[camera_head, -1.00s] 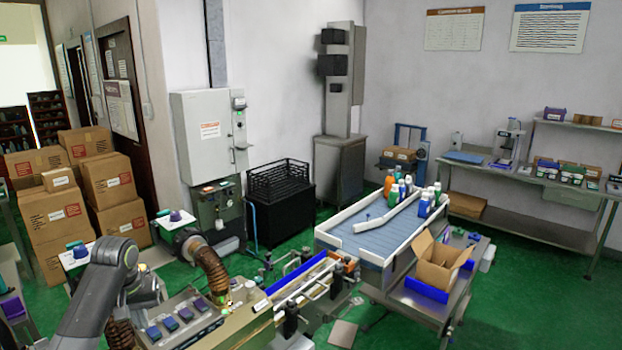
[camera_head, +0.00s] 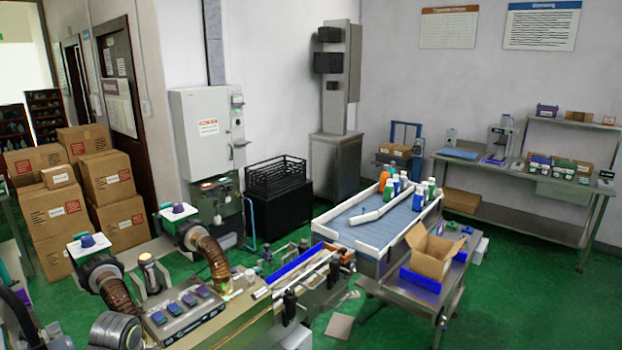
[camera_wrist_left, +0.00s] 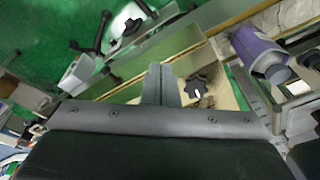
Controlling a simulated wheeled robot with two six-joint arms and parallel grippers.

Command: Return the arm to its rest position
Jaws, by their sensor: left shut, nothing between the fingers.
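My left gripper (camera_wrist_left: 161,84) shows in the left wrist view as two grey fingers pressed together, with nothing between them. It is over the machine's metal top, beside a black star knob (camera_wrist_left: 195,85). A purple bottle (camera_wrist_left: 258,50) with a grey end lies tilted in the picture to the right of the fingers, apart from them. In the head view only dark grey parts of my left arm (camera_head: 14,318) show at the lower left; the gripper itself is not seen there. My right gripper is in neither view.
The sleeve machine (camera_head: 222,318) with brown hoses stands at the lower middle. A blue-topped conveyor table (camera_head: 385,232) with several bottles and an open carton (camera_head: 432,252) are to its right. Cardboard boxes (camera_head: 110,188) are stacked at the left. Green floor is open at the right.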

